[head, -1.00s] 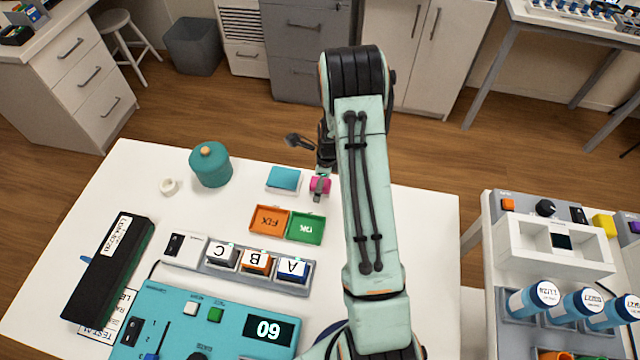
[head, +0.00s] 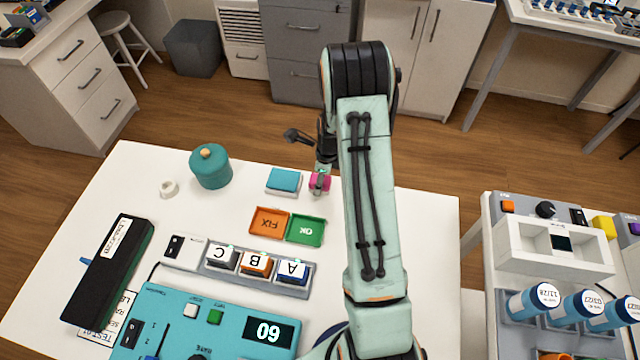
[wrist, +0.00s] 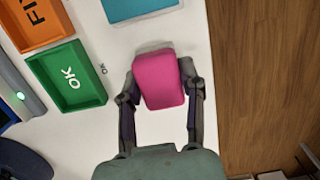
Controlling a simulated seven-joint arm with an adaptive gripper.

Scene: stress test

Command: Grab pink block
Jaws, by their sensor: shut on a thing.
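The pink block (wrist: 158,80) is between the two fingers of my gripper (wrist: 161,88) in the wrist view, with a finger against each side. My gripper is shut on it. In the head view the pink block (head: 320,182) shows at the far side of the white table, just right of a teal block, with my gripper (head: 321,180) around it. I cannot tell for sure whether the block touches the table or is slightly above it.
The teal block (head: 284,180) lies close to the left of the pink one. An orange FIX tray (head: 268,223) and a green OK tray (head: 306,229) sit nearer. A teal lidded jar (head: 211,168) stands further left. The table's far edge is close by.

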